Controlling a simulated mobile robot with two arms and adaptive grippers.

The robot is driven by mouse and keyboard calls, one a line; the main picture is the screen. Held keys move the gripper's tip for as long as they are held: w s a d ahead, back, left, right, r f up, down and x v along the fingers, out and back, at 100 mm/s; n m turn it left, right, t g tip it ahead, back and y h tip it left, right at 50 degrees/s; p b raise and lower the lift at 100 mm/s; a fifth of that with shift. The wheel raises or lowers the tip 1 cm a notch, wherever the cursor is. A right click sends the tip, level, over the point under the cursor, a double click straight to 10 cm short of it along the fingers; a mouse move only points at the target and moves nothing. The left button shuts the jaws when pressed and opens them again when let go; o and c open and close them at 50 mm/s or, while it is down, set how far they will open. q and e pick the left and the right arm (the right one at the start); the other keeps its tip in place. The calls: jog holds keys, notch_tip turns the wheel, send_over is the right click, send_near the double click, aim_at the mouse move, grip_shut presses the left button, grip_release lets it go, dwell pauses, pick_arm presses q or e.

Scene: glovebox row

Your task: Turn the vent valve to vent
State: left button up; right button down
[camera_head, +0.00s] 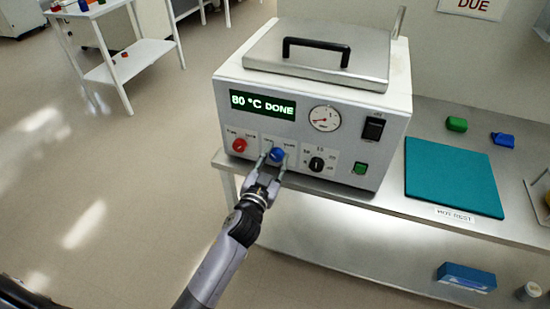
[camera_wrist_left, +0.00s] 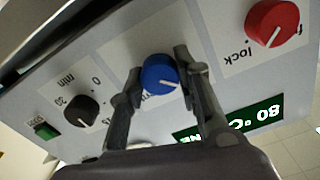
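The blue knob (camera_head: 277,155) is on the front panel of a white oven-like unit (camera_head: 225,95), between a red knob (camera_head: 239,145) and a black timer knob (camera_head: 316,164). My left gripper (camera_head: 273,159) reaches it from below. In the left wrist view, the gripper's fingers (camera_wrist_left: 158,68) stand one on each side of the blue knob (camera_wrist_left: 157,72) and appear to touch its sides. A white pointer line shows on the knob's face, toward its lower right in that view. Its panel labels are too small or covered to read. My right gripper is not in view.
The display (camera_head: 262,105) reads "80 °C DONE", with a gauge (camera_head: 324,118) beside it. A black switch (camera_head: 373,128) and green button (camera_head: 361,168) are at right. A teal mat (camera_head: 453,177) lies on the bench. The floor at left is clear before a white cart (camera_head: 141,57).

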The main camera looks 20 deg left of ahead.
pick_arm(q)
jog(key=c, duration=0.5)
jog(key=shift+c, duration=0.2)
jog(key=m, duration=0.3)
jog(key=shift+m, duration=0.4)
jog(key=m, duration=0.3)
jog(key=shift+m, duration=0.3)
jog(key=m, duration=0.5)
jog(key=shift+f+m, duration=0.1)
jog(key=shift+m, duration=0.2)
jog(key=shift+m+p, duration=0.4)
jog(key=shift+m, duration=2.1)
